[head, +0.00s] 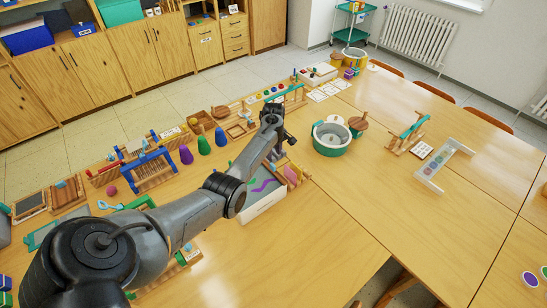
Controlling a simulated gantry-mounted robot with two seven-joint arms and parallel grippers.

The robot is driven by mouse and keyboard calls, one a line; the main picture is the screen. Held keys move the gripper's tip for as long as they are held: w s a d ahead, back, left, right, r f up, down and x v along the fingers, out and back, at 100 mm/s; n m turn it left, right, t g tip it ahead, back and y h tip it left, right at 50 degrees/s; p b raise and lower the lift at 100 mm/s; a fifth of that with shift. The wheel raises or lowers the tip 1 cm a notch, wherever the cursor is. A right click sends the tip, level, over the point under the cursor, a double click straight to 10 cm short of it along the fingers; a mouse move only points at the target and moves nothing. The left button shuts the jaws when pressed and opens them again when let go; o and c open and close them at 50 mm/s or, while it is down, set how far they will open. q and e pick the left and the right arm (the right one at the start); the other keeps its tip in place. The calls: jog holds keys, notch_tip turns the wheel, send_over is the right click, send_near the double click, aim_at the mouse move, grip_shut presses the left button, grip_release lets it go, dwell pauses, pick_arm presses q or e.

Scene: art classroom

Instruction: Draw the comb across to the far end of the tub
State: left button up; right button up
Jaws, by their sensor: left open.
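The tub (262,206) is a low white-walled tray on the table near the middle of the head view. Purple and green swirls show on the grey surface inside it. My left arm passes over it and hides its left and far parts. My left gripper (283,140) is open above the tub's far side, seen from behind and small. I cannot make out the comb for certain; it may be hidden behind the arm or gripper. Pink and tan pieces (292,175) stand at the tub's right end. My right gripper is not in view.
A green-and-white bowl (332,138) stands right of the tub. Purple and green cones (204,145) and a blue rack (152,170) stand to the left. Wooden trays and toys line the far table edge. The table front right of the tub is clear.

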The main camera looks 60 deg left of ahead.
pick_arm(q)
jog(key=shift+r, duration=1.65)
